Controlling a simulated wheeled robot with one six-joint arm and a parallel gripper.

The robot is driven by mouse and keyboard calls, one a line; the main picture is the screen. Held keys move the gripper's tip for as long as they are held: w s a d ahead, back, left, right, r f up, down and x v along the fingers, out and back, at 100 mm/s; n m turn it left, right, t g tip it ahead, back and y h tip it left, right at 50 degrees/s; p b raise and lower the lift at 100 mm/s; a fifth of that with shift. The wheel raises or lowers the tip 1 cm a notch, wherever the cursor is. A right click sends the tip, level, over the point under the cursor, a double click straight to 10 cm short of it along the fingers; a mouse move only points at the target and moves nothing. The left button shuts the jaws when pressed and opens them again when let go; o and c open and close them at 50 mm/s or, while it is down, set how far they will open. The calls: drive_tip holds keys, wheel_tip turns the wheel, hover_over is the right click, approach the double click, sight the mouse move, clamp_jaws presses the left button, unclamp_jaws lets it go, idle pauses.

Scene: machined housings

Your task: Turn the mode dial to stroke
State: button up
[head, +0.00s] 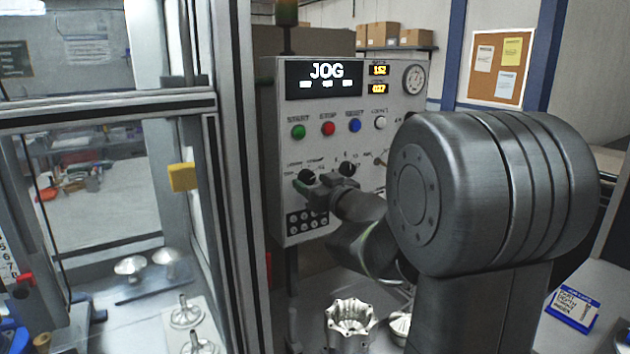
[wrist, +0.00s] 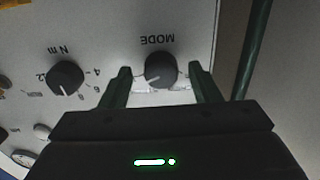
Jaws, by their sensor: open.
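The control panel (head: 330,120) shows JOG on its black display (head: 327,72). The black round mode dial (head: 306,177) is on the lower left of the panel; in the wrist view it (wrist: 160,68) sits under the upside-down word MODE. Its pale pointer mark points to the lower left in that view. My gripper (head: 314,189) is at the mode dial. In the wrist view my gripper (wrist: 160,72) is open, one finger on each side of the dial, with a gap showing beside it. The position labels around the dial are too small or hidden to read.
A second black dial (head: 347,169), marked N m in the wrist view (wrist: 66,78), is close beside. Green (head: 298,131), red (head: 328,128), blue (head: 354,125) and white (head: 380,123) buttons are above. A framed glass enclosure (head: 232,200) stands left. A metal housing (head: 350,322) is below.

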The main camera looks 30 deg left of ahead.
drive_tip(key=shift+w+a, duration=0.1)
drive_tip(key=shift+a, duration=0.15)
drive_tip(key=shift+c, duration=0.3)
drive_tip(key=c, duration=0.9)
drive_tip(key=shift+c, duration=0.2)
drive_tip(key=shift+n+b, duration=0.3)
drive_tip(key=shift+b, duration=0.15)
drive_tip(key=n+b, duration=0.2)
drive_tip(key=shift+f+n+b, duration=0.15)
drive_tip(key=shift+n+b, duration=0.2)
drive_tip(key=shift+n, duration=0.05)
drive_tip(key=n+b, duration=0.3)
drive_tip(key=n, duration=0.2)
drive_tip(key=shift+r, duration=0.2)
drive_tip(key=shift+n+b, duration=0.3)
